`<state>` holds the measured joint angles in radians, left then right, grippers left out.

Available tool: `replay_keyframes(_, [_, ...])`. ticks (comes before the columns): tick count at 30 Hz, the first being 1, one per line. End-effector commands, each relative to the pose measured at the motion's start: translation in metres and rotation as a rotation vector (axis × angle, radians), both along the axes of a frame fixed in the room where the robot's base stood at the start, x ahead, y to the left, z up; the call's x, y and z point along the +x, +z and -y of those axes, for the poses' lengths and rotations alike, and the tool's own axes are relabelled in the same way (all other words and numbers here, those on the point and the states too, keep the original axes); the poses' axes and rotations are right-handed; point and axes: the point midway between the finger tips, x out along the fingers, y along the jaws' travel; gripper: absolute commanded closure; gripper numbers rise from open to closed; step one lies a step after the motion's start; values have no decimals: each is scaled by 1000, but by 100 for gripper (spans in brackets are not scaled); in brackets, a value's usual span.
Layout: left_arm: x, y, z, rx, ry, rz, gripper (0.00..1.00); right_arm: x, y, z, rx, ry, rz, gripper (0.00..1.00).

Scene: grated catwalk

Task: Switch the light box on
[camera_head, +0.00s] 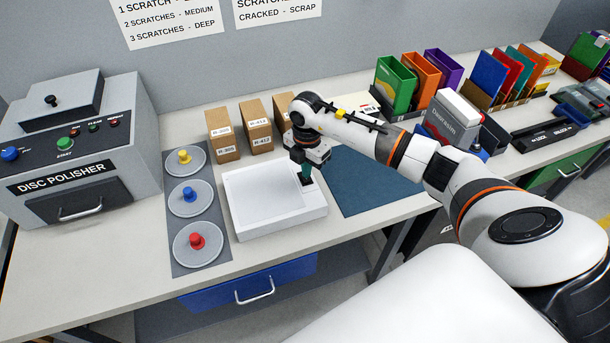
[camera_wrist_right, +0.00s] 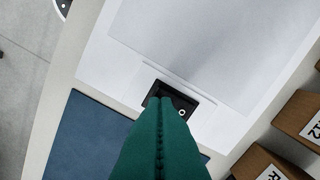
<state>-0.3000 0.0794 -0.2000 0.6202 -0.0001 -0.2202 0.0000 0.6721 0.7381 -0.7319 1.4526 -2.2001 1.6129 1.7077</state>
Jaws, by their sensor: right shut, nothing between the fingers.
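The light box (camera_head: 265,199) is a white flat box on the bench, with a pale grey panel on top that looks unlit. A small black rocker switch sits at its right side; it also shows in the right wrist view (camera_wrist_right: 181,101), with a white ring mark on it. My right gripper (camera_head: 306,180) points down over the switch, with its green fingers shut and empty. In the right wrist view the fingertips (camera_wrist_right: 168,103) overlap the switch and hide part of it. I cannot tell whether they touch it. My left gripper is not in view.
Small cardboard boxes (camera_head: 257,125) stand just behind the light box. A grey mat with coloured-knob discs (camera_head: 202,246) lies to its left, beside the disc polisher (camera_head: 75,150). A blue mat (camera_head: 385,187) lies to the right. Coloured cases (camera_head: 395,84) stand at the back right.

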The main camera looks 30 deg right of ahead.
Motion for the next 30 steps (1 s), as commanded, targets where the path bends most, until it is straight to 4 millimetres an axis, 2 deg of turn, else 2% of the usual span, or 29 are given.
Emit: replay_keyframes(30, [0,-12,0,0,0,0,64,0,-16,0,0,0,0,100])
